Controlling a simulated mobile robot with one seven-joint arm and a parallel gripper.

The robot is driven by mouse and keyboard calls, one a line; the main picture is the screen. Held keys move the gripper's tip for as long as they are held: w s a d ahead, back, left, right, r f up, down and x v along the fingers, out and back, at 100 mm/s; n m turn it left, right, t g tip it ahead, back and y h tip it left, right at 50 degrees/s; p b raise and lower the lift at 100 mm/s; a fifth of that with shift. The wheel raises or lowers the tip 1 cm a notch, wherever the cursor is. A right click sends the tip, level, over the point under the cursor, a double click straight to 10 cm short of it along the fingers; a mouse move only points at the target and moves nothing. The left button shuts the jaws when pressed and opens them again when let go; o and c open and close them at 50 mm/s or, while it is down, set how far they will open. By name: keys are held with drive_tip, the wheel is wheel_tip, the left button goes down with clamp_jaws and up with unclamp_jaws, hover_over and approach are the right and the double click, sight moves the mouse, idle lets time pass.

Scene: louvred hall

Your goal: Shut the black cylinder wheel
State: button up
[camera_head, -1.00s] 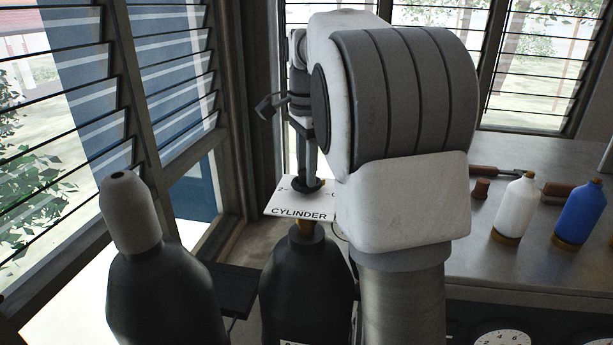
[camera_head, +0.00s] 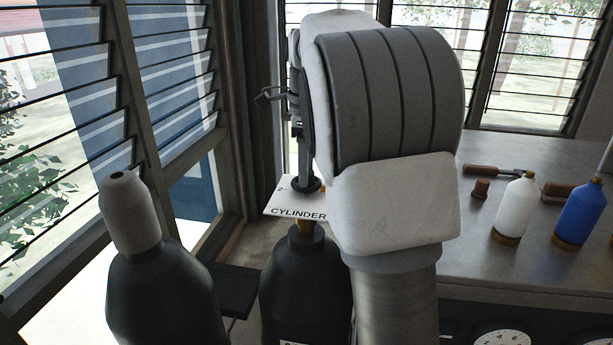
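The black wheel (camera_head: 307,186) sits on top of the cylinder's valve, over a white plate (camera_head: 293,211) marked "CYLINDER". The dark cylinder (camera_head: 303,275) stands upright below it, with a brass-coloured neck. My gripper (camera_head: 302,172) points down at the wheel from above, mostly hidden behind my own arm. Its fingers look to be at or just above the wheel; whether they touch it or are closed on it I cannot tell.
A second dark cylinder with a pale cap (camera_head: 130,215) stands at the left by the louvred window. On the grey bench (camera_head: 455,235) at the right are a white bottle (camera_head: 515,208), a blue bottle (camera_head: 580,215) and wooden-handled tools. My arm fills the middle.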

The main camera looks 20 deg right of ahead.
drive_tip(key=shift+o, duration=0.4)
drive_tip(key=shift+s+f+g, duration=0.25)
drive_tip(key=shift+f+g, duration=0.05)
drive_tip(key=shift+f, duration=0.85)
drive_tip(key=shift+w+r, duration=0.1)
drive_tip(key=shift+r, duration=3.75)
